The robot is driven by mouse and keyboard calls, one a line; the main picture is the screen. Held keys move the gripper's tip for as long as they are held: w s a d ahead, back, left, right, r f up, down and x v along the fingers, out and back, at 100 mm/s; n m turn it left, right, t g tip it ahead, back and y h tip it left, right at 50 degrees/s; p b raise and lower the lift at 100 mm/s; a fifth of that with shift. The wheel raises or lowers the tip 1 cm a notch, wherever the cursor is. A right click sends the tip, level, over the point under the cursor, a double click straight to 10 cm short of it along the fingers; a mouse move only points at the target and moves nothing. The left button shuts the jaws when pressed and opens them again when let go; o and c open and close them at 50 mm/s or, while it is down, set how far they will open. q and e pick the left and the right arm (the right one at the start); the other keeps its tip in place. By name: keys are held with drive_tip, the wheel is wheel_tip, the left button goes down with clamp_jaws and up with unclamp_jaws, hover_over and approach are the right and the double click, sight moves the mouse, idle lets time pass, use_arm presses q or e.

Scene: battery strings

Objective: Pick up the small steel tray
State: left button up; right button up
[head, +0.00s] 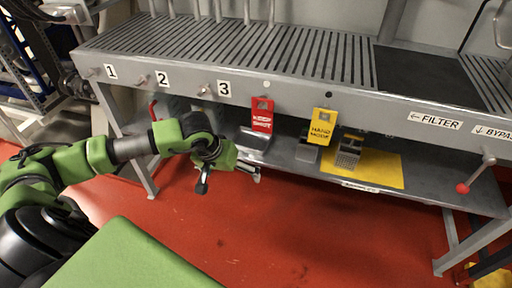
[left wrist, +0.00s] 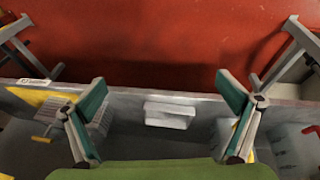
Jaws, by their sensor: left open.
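Several grey metal pieces sit on the lower shelf (head: 420,183) under the slatted bench. A shiny tray-like piece (head: 254,139) is below the red tag, and a small grey block-like piece (head: 307,153) is to its right. A perforated basket-like piece (head: 348,151) stands on a yellow mat (head: 380,172). I cannot tell for certain which is the small steel tray. My left gripper (head: 230,179) is open and empty, in front of the shelf. In the left wrist view its spread fingers (left wrist: 160,80) flank a pale piece (left wrist: 170,114). My right gripper is not in view.
The bench front carries a red tag (head: 262,115), a yellow tag (head: 322,126) and numbered labels. A red-knobbed lever (head: 463,188) sticks out at the right. Bench legs (head: 142,178) stand at both ends. The red floor (head: 300,225) in front is clear.

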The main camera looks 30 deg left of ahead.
use_arm(q)
drive_tip(key=w+a+r+m+y, duration=0.1)
drive_tip(key=a+m, duration=0.1)
drive_tip(key=a, duration=0.1)
drive_tip(key=b, duration=0.1)
hover_over(246, 149)
drive_tip(key=s, duration=0.2)
drive_tip(key=shift+s+d, duration=0.15)
drive_tip(key=b+x, duration=0.1)
drive_tip(key=x, duration=0.3)
drive_tip(key=shift+f, duration=0.3)
drive_tip(key=shift+t, duration=0.3)
drive_tip(key=c, duration=1)
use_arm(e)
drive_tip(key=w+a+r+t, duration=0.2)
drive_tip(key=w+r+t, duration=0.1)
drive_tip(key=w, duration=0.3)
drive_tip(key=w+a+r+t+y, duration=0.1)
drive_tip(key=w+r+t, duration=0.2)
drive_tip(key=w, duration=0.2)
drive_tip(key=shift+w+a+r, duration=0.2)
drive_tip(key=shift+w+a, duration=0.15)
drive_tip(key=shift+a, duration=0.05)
